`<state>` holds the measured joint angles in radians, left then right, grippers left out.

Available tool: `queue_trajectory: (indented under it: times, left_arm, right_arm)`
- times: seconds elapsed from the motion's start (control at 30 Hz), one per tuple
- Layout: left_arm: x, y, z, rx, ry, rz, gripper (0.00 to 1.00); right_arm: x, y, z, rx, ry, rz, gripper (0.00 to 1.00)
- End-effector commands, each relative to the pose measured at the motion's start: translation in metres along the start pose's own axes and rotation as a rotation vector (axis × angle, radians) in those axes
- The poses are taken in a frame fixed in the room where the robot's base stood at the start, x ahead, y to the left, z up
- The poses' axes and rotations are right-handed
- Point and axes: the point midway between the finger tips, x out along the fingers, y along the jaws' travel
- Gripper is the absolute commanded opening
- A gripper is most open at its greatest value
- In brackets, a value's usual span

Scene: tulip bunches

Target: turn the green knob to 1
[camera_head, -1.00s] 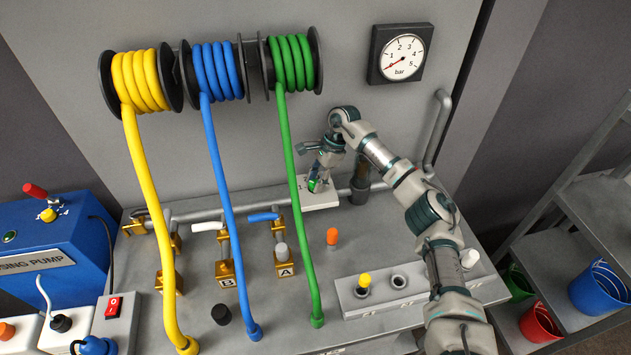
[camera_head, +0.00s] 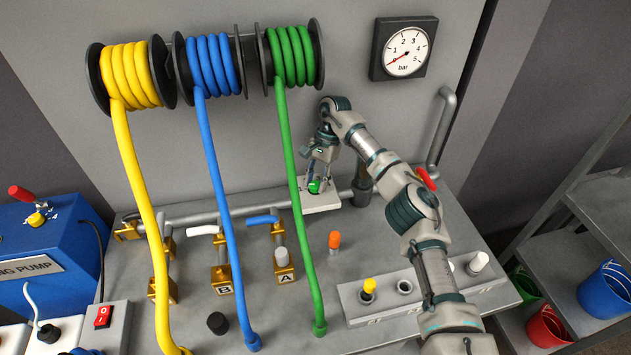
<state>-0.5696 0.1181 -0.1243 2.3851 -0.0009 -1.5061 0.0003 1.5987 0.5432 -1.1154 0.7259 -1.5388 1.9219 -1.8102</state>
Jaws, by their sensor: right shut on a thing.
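The green knob (camera_head: 314,187) sits on a white plate (camera_head: 321,204) at the back of the grey bench, just right of the green hose. My right gripper (camera_head: 316,180) points down over the knob and is shut on it. The fingers cover much of the knob, and I cannot make out its pointer or the numbers on the plate. My left gripper is not in view.
The green hose (camera_head: 298,180) hangs close to the left of my right gripper. A grey pipe (camera_head: 362,184) stands close on the right. An orange-topped peg (camera_head: 334,241) and a socket block (camera_head: 403,286) are nearer the front. A pressure gauge (camera_head: 404,48) hangs on the wall.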

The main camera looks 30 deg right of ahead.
Motion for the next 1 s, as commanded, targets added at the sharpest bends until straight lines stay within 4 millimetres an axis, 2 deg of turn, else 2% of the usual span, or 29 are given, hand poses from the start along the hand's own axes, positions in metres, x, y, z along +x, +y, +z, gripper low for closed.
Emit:
queue_trajectory:
  times: [0.27, 0.3, 0.4, 0.77, 0.87, 1.0]
  left_arm:
    - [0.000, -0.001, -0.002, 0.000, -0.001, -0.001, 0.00]
    - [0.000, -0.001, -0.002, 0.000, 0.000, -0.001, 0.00]
    - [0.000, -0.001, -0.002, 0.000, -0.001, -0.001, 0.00]
    - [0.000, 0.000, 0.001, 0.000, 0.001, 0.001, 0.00]
    - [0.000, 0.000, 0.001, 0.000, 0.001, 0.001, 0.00]
    - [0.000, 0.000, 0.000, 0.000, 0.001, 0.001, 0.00]
  right_arm:
    - [-0.005, -0.002, 0.000, -0.002, 0.006, -0.014, 0.02]
    - [-0.005, -0.002, 0.000, -0.002, 0.006, -0.015, 0.39]
    - [-0.004, -0.002, 0.000, -0.002, 0.005, -0.014, 0.62]
    - [-0.006, -0.001, 0.002, -0.002, 0.002, -0.007, 0.62]
    - [-0.017, -0.001, 0.007, -0.002, 0.003, -0.008, 0.62]
    - [-0.046, -0.003, 0.018, -0.002, 0.003, -0.010, 0.62]
